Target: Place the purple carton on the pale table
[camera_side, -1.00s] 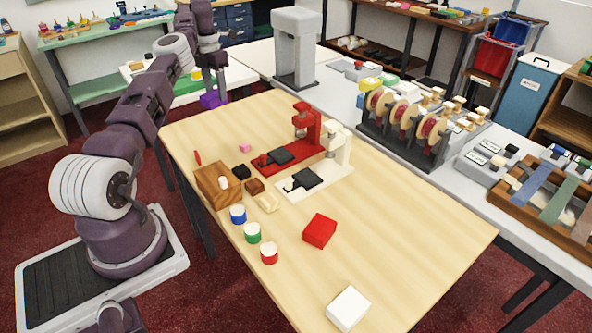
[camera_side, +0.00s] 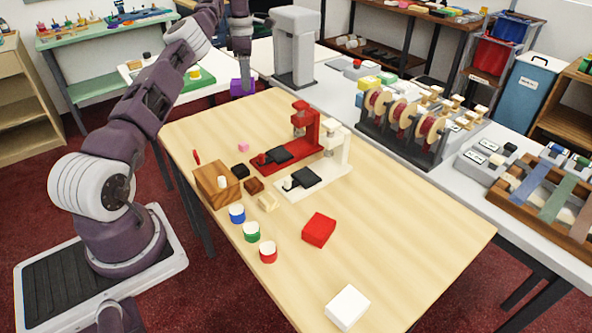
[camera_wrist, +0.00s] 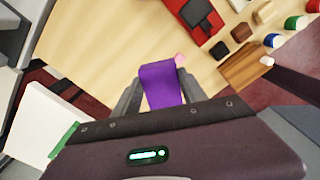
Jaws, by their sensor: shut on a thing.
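The purple carton (camera_side: 236,87) is held in my gripper (camera_side: 242,80) near the far left corner of the pale wood table (camera_side: 400,215). In the wrist view, the carton (camera_wrist: 160,86) sits between the two fingers of my gripper (camera_wrist: 155,88), which are shut on it. The wood table (camera_wrist: 105,55) shows beyond and to the left of the carton. The carton appears raised above the surfaces; its exact height over the table edge I cannot tell.
A red box (camera_side: 318,230) and a white box (camera_side: 347,307) lie nearer. The table's right half and far left corner are clear.

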